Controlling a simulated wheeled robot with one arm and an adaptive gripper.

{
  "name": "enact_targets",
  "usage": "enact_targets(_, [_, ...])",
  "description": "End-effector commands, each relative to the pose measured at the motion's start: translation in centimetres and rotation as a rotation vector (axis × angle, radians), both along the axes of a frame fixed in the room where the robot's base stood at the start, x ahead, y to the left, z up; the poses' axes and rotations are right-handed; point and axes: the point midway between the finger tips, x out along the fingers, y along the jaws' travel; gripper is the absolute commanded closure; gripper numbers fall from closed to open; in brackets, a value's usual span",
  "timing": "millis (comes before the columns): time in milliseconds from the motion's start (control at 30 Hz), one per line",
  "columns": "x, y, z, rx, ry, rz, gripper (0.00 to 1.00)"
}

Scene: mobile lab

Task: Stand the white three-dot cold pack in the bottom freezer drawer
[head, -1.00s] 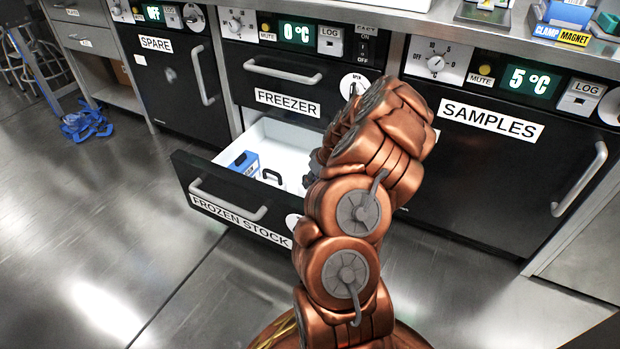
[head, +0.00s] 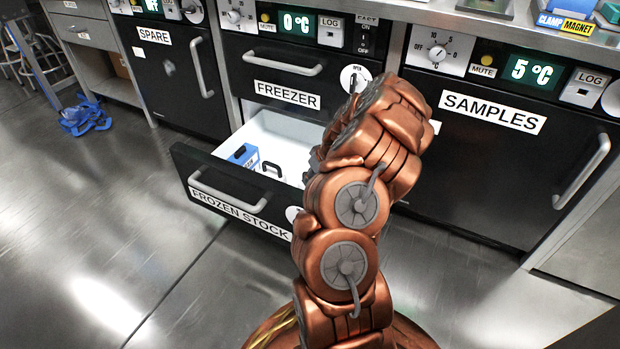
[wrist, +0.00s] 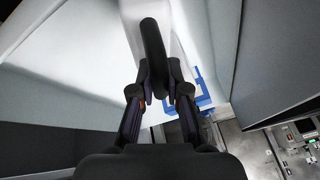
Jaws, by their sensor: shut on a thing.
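The bottom freezer drawer (head: 230,195), labelled FROZEN STOCK, is pulled open, with a white interior. My gripper (wrist: 166,92) is shut on a dark upright handle (wrist: 153,50) in the wrist view. I take this as the cold pack's handle; a white surface shows behind it, but no dots are visible. In the head view my arm hides the gripper and what it holds, at the drawer's right side. A blue-and-white pack (head: 243,156) stands in the drawer's left part. Next to it is a white item with a black handle (head: 271,167).
The closed upper FREEZER drawer (head: 290,75) is above the open one. The SAMPLES door (head: 490,150) is shut at right, the SPARE door (head: 175,85) at left. The floor left of the drawer is clear.

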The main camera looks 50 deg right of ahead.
Motion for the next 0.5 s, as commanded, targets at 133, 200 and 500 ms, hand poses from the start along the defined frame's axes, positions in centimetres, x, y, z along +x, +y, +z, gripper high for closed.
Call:
enact_targets(133, [0.02, -0.01, -0.24, 0.0, -0.001, 0.0, 1.0])
enact_targets(200, [0.02, 0.0, -0.35, 0.0, 0.0, 0.0, 1.0])
enact_targets(500, [0.03, 0.0, -0.69, 0.0, -0.001, 0.0, 0.81])
